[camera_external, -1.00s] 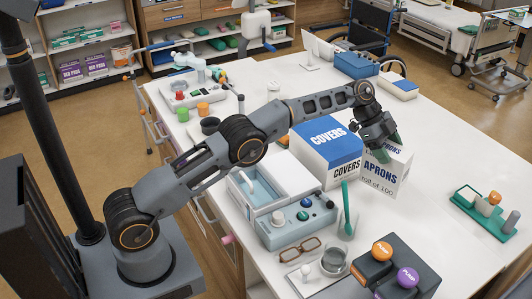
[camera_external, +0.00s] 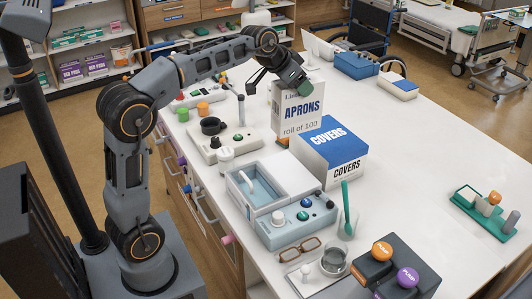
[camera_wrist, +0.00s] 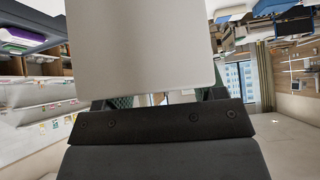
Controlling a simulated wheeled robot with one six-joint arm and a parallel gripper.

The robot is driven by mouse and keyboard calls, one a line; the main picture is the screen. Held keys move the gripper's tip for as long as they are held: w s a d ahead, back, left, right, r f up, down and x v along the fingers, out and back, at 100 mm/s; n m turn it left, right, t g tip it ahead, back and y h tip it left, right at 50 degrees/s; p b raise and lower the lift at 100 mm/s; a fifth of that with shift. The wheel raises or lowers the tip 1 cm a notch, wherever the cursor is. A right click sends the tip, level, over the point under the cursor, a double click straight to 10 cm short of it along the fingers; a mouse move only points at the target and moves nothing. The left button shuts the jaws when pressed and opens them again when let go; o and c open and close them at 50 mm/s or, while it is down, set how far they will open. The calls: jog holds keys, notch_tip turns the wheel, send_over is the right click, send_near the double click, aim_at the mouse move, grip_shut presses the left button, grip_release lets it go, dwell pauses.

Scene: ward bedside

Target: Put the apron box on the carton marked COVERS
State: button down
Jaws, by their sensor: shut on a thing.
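The apron box (camera_external: 302,112), white with blue APRONS lettering, is upright in the external view, at the back left of the carton marked COVERS. My gripper (camera_external: 295,85) is shut on its upper part from above. In the wrist view the box shows as a plain pale panel (camera_wrist: 140,45) beyond the gripper (camera_wrist: 163,98). The COVERS carton (camera_external: 332,165), white with a blue top, stands on the white table. The box's lower edge meets the carton's top edge in the picture; I cannot tell whether they touch.
A green toothbrush-like stick (camera_external: 345,205) stands in a clear holder nearby. Small devices and cups (camera_external: 210,126) line the left edge.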

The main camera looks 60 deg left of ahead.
jog(key=shift+s+a+r+n, duration=0.1)
jog(key=shift+s+a+n, duration=0.25)
jog(key=shift+s, duration=0.25)
jog(key=a+p+x, duration=0.1)
jog(key=p+x, duration=0.1)
jog(key=x, duration=0.7)
jog(key=w+a+r+p+x, duration=0.1)
jog(key=p+x, duration=0.2)
jog(key=x, duration=0.6)
jog(key=shift+w+a, duration=0.3)
jog(key=shift+w, duration=0.05)
jog(key=shift+f, duration=0.1)
jog(key=shift+f, duration=0.15)
jog(key=shift+c, duration=1)
grip_release()
